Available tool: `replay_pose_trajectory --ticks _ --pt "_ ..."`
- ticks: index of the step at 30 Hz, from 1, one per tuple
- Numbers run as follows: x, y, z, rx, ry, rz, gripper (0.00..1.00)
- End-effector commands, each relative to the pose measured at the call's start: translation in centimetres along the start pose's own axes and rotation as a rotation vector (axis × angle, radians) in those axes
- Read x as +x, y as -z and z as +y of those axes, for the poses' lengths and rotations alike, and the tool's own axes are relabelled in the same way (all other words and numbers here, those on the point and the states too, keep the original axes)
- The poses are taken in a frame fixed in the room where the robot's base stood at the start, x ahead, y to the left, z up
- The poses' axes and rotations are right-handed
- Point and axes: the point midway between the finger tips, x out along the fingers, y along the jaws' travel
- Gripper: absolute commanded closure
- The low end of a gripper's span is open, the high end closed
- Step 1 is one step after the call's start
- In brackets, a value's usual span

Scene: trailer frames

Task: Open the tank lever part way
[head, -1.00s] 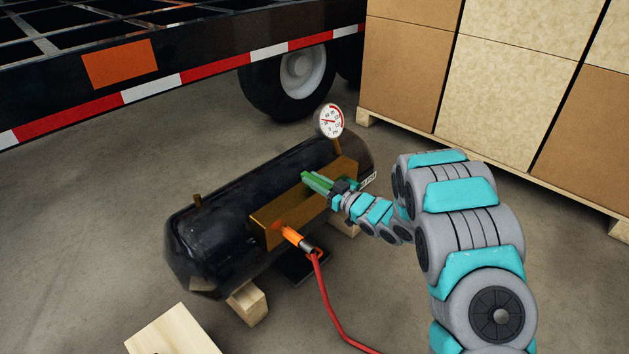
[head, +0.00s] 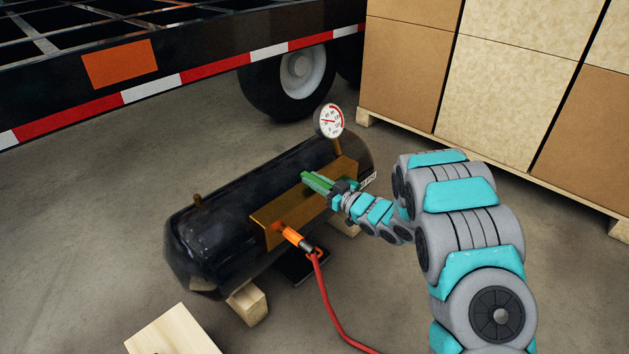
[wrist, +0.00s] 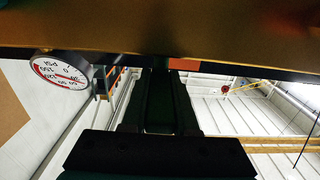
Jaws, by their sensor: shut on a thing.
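The black tank (head: 230,220) lies on wooden blocks on the floor, with a brass-coloured plate (head: 270,217) along its front. My gripper (head: 319,183), with green fingers, is at the right part of this plate. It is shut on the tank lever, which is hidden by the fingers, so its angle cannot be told. In the wrist view the dark fingers (wrist: 160,105) reach up to the brass plate (wrist: 120,25). The round pressure gauge (head: 330,121) stands on the tank's far right end and also shows in the wrist view (wrist: 62,70).
A red hose (head: 325,300) with an orange fitting (head: 292,236) joins the plate at left of my gripper. A flatbed trailer (head: 170,70) stands behind. Stacked boxes (head: 490,95) on a pallet stand at right. A wooden block (head: 172,332) lies in front.

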Motion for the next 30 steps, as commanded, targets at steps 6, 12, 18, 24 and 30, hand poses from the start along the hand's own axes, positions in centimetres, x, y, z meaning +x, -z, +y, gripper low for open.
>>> replay_pose_trajectory --ticks 6,12,18,24,30 --pt "-0.01 0.17 0.18 -0.001 0.037 0.001 1.0" --pt "-0.04 0.41 0.47 -0.003 0.12 0.002 1.0" --pt "-0.05 0.29 0.71 -0.001 0.233 0.002 1.0" --pt "0.09 0.15 0.91 -0.003 0.345 0.004 1.0" --pt "0.11 -0.16 0.89 -0.001 0.439 0.002 1.0"
